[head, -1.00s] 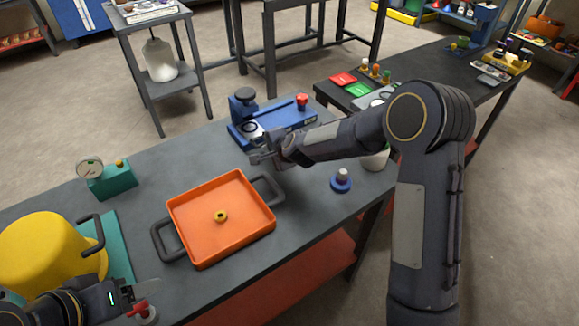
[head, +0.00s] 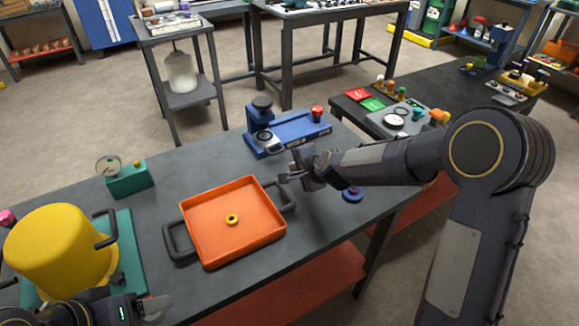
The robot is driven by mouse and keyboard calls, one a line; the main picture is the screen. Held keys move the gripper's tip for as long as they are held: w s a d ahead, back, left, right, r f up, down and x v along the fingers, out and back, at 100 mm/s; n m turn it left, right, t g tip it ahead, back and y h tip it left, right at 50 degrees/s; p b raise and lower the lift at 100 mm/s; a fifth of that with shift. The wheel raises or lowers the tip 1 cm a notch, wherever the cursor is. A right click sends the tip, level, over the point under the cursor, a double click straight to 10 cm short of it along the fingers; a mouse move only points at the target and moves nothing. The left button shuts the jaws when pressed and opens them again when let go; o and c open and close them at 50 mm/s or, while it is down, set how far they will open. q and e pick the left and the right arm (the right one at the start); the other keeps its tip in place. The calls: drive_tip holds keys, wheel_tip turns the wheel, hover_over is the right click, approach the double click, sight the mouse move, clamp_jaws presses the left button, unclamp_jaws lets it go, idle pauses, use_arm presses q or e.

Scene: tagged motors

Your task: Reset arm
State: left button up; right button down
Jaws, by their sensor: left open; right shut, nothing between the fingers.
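My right gripper (head: 286,179) is shut and empty. It hangs over the table beside the right handle of the orange tray (head: 205,256), in front of the blue press-like device (head: 290,132). I cannot tell whether it touches the handle. My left gripper (head: 160,307) is at the bottom left, near the table's front edge, partly cut off by the frame. It is open with nothing seen in it.
A yellow cylinder (head: 60,250) stands on a teal base at the left. A teal gauge box (head: 128,180) sits behind it. A blue round piece (head: 352,195) is under my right arm. The grey table (head: 190,165) is clear behind the tray.

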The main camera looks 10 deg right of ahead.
drive_tip(key=s+d+r+n+y+p, duration=0.1)
drive_tip(key=s+d+r+n+p, duration=0.2)
drive_tip(key=s+r, duration=0.65)
drive_tip(key=s+d+r+n+g, duration=0.1)
drive_tip(key=s+d+n, duration=0.1)
drive_tip(key=s, duration=0.7)
drive_tip(key=s+d+n+g+p, duration=0.1)
drive_tip(key=s+n, duration=0.3)
drive_tip(key=s, duration=0.5)
drive_tip(key=s+d+r+n+g+h, duration=0.1)
drive_tip(key=s+d+n+g, duration=0.1)
drive_tip(key=s, duration=0.7)
drive_tip(key=shift+s+d+r+n+p, duration=0.35)
drive_tip(key=shift+d+n, duration=0.25)
drive_tip(key=shift+d, duration=0.4)
